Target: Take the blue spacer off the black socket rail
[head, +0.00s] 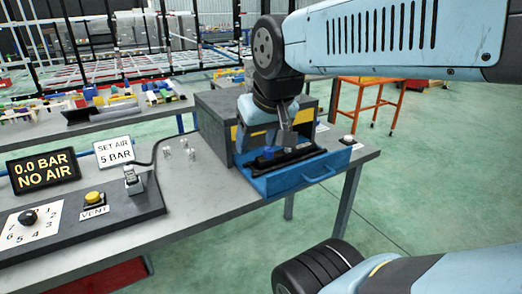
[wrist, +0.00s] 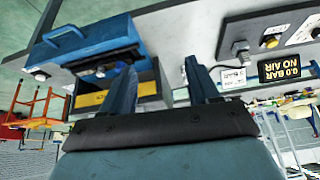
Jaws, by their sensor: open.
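The black socket rail (head: 292,160) lies in the pulled-out blue drawer (head: 290,184) of a grey cabinet on the bench. The blue spacer (head: 269,152) shows as a small blue piece at the rail's left part, below my gripper (head: 288,124). In the wrist view, which is upside down, the rail (wrist: 100,58) and the spacer (wrist: 100,72) appear left of my fingers. My gripper (wrist: 160,67) is open with nothing between its fingers, apart from the spacer. Whether the spacer sits fully around the rail is too small to tell.
The cabinet (head: 213,110) stands close behind my gripper. To the left are a display reading 0.0 BAR NO AIR (head: 43,172), a SET AIR 5 BAR sign (head: 114,151) and a yellow vent button (head: 93,197). Small clear pieces (head: 191,154) stand on the bench.

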